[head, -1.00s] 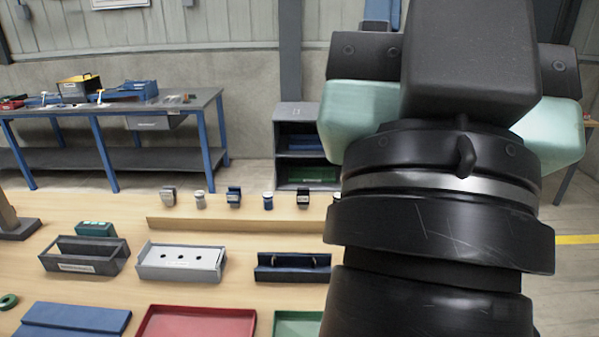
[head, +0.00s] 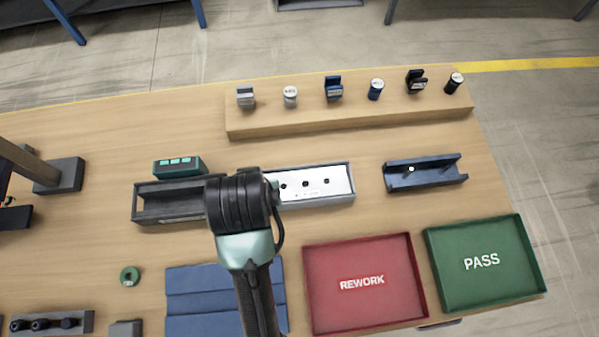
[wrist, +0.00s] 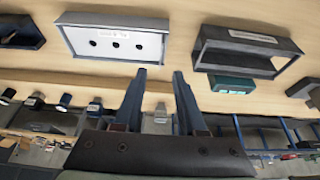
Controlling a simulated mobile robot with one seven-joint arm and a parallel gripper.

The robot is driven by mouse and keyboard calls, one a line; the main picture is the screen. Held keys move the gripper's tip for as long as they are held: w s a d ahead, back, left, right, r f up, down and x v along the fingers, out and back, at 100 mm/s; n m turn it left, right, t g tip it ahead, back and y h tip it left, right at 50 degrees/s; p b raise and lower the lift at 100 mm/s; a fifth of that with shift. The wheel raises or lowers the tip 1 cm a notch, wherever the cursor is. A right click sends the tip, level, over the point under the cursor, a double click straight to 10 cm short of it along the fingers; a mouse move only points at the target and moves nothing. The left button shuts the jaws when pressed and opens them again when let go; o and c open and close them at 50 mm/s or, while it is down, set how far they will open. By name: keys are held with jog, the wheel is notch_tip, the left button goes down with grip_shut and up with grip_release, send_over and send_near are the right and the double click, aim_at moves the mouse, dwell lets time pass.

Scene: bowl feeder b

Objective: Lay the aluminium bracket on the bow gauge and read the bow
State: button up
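A small grey metal bracket (head: 246,97), which looks like the aluminium one, stands at the left end of the row on the wooden step. It also shows in the wrist view, beyond my fingers (wrist: 160,115). The bow gauge is not clearly named; a dark open-topped trough (head: 150,203) with a small teal display box (head: 180,167) behind it may be it. A white plate with three dark holes (head: 318,184) sits in a grey tray to its right. My gripper (wrist: 160,72) is open with nothing between its fingers. My arm hides its fingertips in the head view.
Several other brackets and cylinders share the wooden step (head: 350,121). A blue cradle (head: 427,176) stands right. In front lie a red REWORK tray (head: 362,310), a green PASS tray (head: 482,290), a blue mat (head: 195,300) and a green ring (head: 130,276). The table's right edge is near PASS.

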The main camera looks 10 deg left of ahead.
jog(key=x, duration=0.6)
jog(key=shift+w+d, duration=0.1)
jog(key=shift+w+f+p, duration=0.3)
jog(key=shift+f, duration=0.1)
jog(key=shift+a+p+x, duration=0.2)
jog(key=shift+x, duration=0.95)
jog(key=shift+a+p+x, duration=0.15)
jog(key=shift+a+x, duration=0.05)
jog(key=shift+x, duration=0.95)
jog(key=shift+w, duration=0.1)
grip_shut()
jog(key=shift+r, duration=0.1)
